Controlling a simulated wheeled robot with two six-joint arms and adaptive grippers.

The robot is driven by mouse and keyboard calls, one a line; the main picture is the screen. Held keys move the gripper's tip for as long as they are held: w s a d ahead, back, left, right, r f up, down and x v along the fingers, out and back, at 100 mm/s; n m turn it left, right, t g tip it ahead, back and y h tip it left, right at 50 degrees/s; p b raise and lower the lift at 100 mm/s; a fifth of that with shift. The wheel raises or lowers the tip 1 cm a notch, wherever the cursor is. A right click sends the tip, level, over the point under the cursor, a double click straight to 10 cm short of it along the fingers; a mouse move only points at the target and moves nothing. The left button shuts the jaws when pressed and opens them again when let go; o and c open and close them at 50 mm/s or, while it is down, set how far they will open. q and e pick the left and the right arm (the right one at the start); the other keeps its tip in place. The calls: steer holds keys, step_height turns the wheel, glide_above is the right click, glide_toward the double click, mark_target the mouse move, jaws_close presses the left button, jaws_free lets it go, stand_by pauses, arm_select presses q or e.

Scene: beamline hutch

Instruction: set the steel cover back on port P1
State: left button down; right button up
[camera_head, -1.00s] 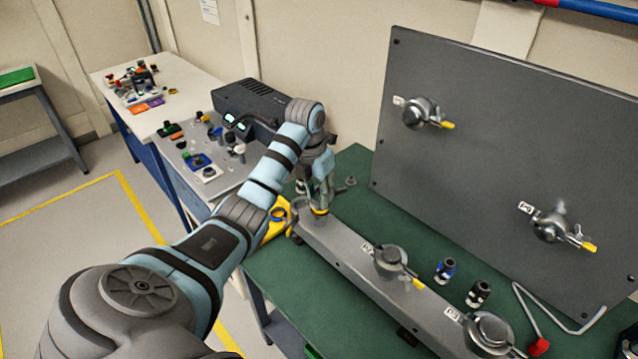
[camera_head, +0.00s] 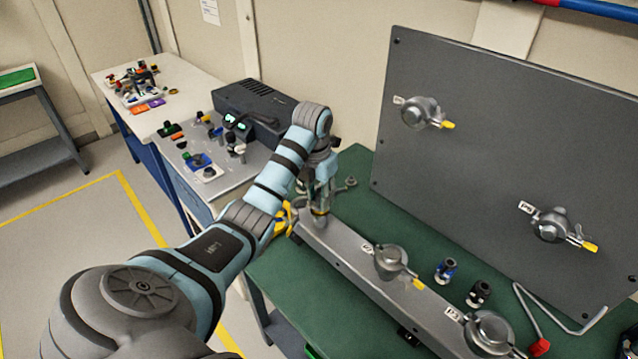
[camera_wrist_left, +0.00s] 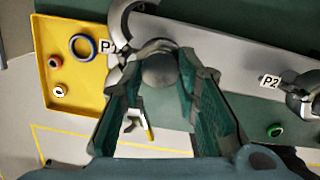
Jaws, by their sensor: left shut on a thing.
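My left gripper (camera_head: 320,214) is over the left end of the grey beam that bears the ports. In the left wrist view its fingers (camera_wrist_left: 160,62) are shut on the steel cover (camera_wrist_left: 158,72), a grey rounded piece. The P1 label (camera_wrist_left: 107,46) shows just left of the fingertips. A curved grey clamp piece (camera_wrist_left: 122,22) stands beside the cover, and a small part with a yellow tip (camera_wrist_left: 138,126) shows between the fingers. The port itself is hidden by the gripper and cover, so I cannot tell whether the cover touches it. My right gripper is not in view.
A yellow tray (camera_wrist_left: 75,95) with rings lies left of P1. Clamped port P2 (camera_head: 392,262) and port P3 (camera_head: 490,330) are further along the beam. Two small dark fittings (camera_head: 446,269) and a bent rod (camera_head: 550,315) lie on the green bench. A grey panel (camera_head: 500,130) stands behind.

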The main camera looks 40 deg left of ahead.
arm_select(q)
steer(key=shift+f, duration=0.1)
steer(key=c, duration=1.2)
jaws_free()
steer(key=shift+o, duration=0.2)
